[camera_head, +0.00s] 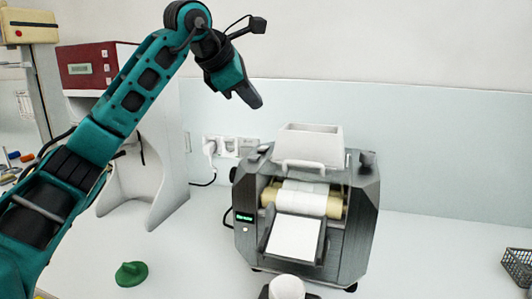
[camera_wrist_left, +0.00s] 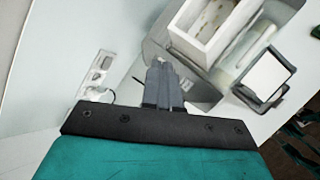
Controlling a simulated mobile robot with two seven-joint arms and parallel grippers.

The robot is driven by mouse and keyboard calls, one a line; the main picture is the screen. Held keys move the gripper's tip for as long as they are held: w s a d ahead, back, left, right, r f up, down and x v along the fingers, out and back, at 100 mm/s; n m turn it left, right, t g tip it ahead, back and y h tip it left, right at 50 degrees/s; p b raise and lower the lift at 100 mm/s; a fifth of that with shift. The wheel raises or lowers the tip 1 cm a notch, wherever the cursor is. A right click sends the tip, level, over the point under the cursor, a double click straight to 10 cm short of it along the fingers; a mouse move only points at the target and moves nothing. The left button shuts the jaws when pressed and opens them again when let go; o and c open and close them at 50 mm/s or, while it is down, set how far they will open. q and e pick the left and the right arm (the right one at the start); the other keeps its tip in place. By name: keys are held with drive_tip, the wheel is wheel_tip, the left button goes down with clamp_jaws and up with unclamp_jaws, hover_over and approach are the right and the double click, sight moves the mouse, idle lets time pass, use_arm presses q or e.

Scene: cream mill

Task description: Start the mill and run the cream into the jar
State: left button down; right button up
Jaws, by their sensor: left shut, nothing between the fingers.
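The mill (camera_head: 347,235) is a dark grey machine on the bench with a white hopper (camera_head: 310,143) on top. My left gripper (camera_head: 256,102) is shut and empty, raised above and left of the hopper. In the wrist view its fingers (camera_wrist_left: 162,70) point beside the hopper (camera_wrist_left: 205,32). My right gripper is not in view.
A green conical piece (camera_head: 131,273) lies on the bench at left. A white and red device (camera_head: 150,185) stands behind my left arm. Wall sockets (camera_head: 228,146) with a plug are behind the mill. A black wire basket (camera_head: 518,266) is at far right.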

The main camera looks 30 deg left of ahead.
sight(251, 158)
use_arm(q)
wheel_tip(251, 158, down, 9)
drive_tip(key=b, duration=0.4)
drive_tip(key=shift+s+r, duration=0.1)
drive_tip(key=shift+s, duration=0.05)
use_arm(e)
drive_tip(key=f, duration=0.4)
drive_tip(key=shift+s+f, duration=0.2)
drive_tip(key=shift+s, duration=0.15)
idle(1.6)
use_arm(q)
drive_tip(key=shift+f, duration=0.4)
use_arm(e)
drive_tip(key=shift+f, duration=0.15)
use_arm(q)
drive_tip(key=shift+f+b, duration=0.4)
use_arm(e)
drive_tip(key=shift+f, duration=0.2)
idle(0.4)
use_arm(q)
drive_tip(key=shift+r+p, duration=0.8)
drive_tip(key=shift+p, duration=0.05)
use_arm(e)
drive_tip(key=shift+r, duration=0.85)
use_arm(q)
drive_tip(key=shift+r, duration=0.1)
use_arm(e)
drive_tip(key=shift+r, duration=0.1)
